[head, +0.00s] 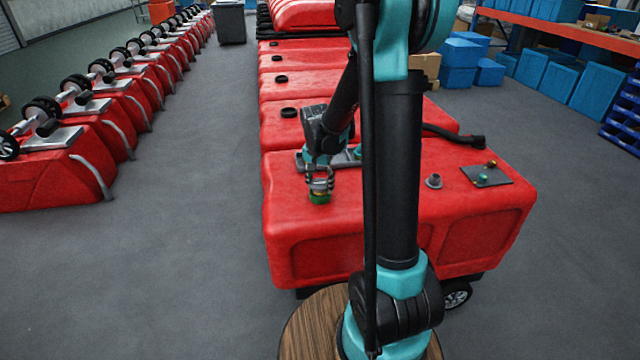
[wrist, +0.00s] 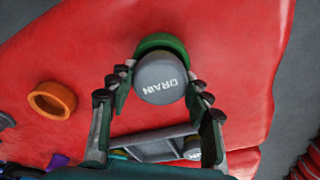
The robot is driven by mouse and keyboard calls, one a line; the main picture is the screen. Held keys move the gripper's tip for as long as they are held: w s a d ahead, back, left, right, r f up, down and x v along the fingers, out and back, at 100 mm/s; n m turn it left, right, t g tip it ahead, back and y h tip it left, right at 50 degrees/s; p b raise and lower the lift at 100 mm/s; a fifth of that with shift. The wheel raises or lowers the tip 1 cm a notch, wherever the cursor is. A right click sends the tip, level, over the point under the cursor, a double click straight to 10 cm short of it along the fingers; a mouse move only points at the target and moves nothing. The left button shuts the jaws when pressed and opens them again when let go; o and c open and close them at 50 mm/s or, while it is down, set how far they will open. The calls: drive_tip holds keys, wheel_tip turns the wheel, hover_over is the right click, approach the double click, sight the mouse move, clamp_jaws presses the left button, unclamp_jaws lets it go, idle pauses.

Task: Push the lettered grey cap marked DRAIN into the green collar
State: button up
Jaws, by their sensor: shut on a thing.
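The grey cap (wrist: 160,80) with the word DRAIN on its face is between the fingers of my gripper (wrist: 159,84) in the wrist view, and the gripper is shut on it. The green collar (wrist: 161,41) shows behind the cap as an arc along its upper edge; the cap hides the rest. In the head view my gripper (head: 320,179) is pointing down right over the green collar (head: 320,198), near the left front of the red tank (head: 315,238). The cap is hard to make out there. I cannot tell how far the cap sits in the collar.
An orange ring (wrist: 52,100) lies left of the cap in the wrist view. On the tank's right side are a grey fitting (head: 433,181) and a dark plate (head: 486,175) with small coloured parts. A black hose (head: 455,135) crosses behind. Grey floor lies open left of the tank.

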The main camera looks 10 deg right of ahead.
drive_tip(key=shift+f, duration=0.2)
idle(0.7)
drive_tip(key=o, duration=1.6)
drive_tip(key=shift+r, duration=0.1)
drive_tip(key=shift+r, duration=3.4)
drive_tip(key=shift+c, duration=0.5)
